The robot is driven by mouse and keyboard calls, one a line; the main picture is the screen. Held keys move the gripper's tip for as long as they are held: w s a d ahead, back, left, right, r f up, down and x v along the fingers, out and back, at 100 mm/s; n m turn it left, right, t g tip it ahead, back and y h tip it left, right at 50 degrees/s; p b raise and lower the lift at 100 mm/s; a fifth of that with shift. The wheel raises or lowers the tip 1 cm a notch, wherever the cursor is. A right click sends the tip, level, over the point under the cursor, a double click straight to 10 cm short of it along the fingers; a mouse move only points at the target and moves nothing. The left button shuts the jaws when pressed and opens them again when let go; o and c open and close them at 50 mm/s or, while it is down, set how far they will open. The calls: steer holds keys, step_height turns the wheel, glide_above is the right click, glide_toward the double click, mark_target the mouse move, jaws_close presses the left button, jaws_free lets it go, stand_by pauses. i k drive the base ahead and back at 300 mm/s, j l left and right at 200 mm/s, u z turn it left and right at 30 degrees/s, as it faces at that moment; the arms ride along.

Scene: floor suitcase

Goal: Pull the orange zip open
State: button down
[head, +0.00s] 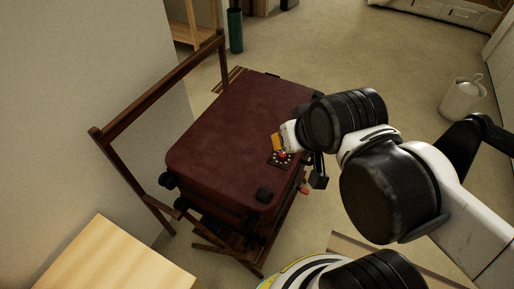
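A maroon suitcase (225,140) lies flat and closed on a folding wooden rack. My arm reaches in from the right, over the suitcase's right side. My gripper (318,178) is dark and small beside the suitcase's right edge, partly hidden by my own arm, so its fingers cannot be made out. A small orange-red piece (304,190) shows at the right edge just below it; it may be the orange zip's pull. I cannot tell whether the gripper touches it. A yellow-orange tab (276,142) shows beside the white end of my arm, above the suitcase lid.
A dark patterned patch (280,158) with a red spot is on the lid. The rack's wooden back rail (160,82) rises along the wall side. A light wooden surface (115,262) is at the lower left.

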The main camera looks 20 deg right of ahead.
mark_target(303, 191)
steer(key=k+z, duration=0.15)
steer(key=k, duration=0.3)
steer(key=k+l+z, duration=0.15)
steer(key=k, duration=0.3)
